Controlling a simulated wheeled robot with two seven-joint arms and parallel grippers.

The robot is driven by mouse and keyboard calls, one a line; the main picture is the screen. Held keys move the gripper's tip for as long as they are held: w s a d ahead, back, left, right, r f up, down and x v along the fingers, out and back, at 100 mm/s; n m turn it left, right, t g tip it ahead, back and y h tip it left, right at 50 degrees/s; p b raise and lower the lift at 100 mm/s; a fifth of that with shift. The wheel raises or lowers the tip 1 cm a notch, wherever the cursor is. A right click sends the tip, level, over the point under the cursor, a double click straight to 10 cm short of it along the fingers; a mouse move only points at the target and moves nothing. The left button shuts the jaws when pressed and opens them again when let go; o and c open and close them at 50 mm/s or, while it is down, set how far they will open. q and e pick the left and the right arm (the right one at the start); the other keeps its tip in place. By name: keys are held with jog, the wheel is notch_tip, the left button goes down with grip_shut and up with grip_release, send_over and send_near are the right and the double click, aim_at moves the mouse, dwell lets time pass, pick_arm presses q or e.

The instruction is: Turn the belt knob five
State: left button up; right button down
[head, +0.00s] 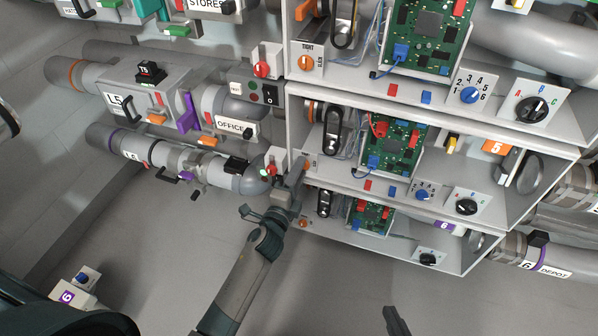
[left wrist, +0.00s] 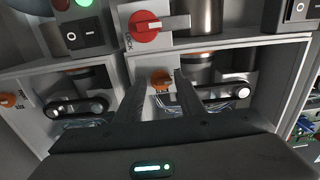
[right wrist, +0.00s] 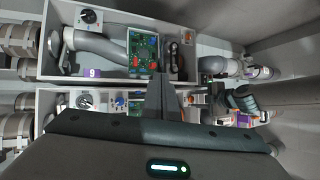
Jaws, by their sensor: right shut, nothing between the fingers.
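The orange belt knob of the middle bay (head: 306,166), the bay with the orange 5 plate (head: 495,147), is at the bay's left end, partly hidden by my left gripper (head: 300,172). In the left wrist view, an orange knob (left wrist: 160,80) shows between the fingertips of my left gripper (left wrist: 161,84). Those fingers are apart, one on each side of it; I cannot tell whether they touch it. A black belt loop (head: 332,131) stands beside the knob. My right gripper (head: 393,318) is low in the head view; its fingers are together and empty in the right wrist view (right wrist: 167,88).
A red lock knob (left wrist: 145,27) sits close above the left fingers. Other bays lie above and below, with orange knobs (head: 306,63) and (head: 303,222), circuit boards (head: 428,30) and dials (head: 467,207). Pipes (head: 160,155) run left. The floor (head: 335,285) below is clear.

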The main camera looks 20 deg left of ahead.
pick_arm(q)
jog(key=s, duration=1.7)
jog(key=shift+s+a, duration=0.2)
jog(key=shift+a, duration=0.1)
pick_arm(e)
jog(key=shift+s+f, duration=0.15)
jog(key=shift+s, duration=0.05)
jog(key=shift+d+f, duration=0.1)
jog(key=shift+d, duration=0.05)
